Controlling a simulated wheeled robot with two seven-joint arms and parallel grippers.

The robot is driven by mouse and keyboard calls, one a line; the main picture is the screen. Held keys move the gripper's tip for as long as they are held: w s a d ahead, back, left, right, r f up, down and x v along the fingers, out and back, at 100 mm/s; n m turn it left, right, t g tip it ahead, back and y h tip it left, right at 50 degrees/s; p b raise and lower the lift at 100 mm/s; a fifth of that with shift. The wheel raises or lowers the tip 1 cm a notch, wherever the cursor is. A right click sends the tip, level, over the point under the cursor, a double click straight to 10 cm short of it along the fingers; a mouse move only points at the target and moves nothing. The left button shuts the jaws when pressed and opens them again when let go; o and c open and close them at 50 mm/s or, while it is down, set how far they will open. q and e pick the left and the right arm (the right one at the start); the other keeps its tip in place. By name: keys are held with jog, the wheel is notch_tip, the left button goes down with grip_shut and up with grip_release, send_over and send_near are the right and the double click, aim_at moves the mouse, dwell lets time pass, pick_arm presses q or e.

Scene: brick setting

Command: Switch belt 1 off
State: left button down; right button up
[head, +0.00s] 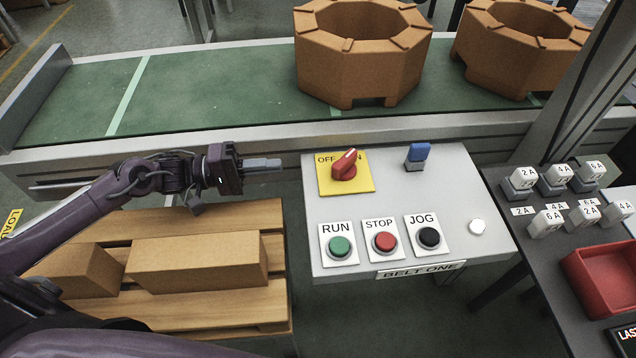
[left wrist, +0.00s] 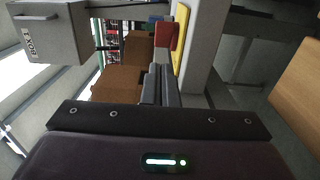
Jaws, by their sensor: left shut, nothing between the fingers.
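A grey control panel (head: 400,190) labelled BELT ONE stands right of centre in the head view. On it, a red rotary knob (head: 345,164) sits on a yellow plate (head: 330,184). The word OFF shows at the plate's left; the knob hides other lettering. The knob's handle points up and to the right, away from OFF. My left gripper (head: 278,163) is shut and empty, left of the panel and apart from the knob. In the left wrist view, the red knob (left wrist: 180,31) and yellow plate (left wrist: 184,52) show just beyond my fingers (left wrist: 160,88). My right gripper is not in view.
A green belt (head: 210,95) carries brown octagonal blocks (head: 360,55). A pallet (head: 240,217) with boxes lies below my left arm.

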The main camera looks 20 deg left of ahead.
aim_at(318, 173)
pick_arm(q)
jog(key=shift+f, duration=0.2)
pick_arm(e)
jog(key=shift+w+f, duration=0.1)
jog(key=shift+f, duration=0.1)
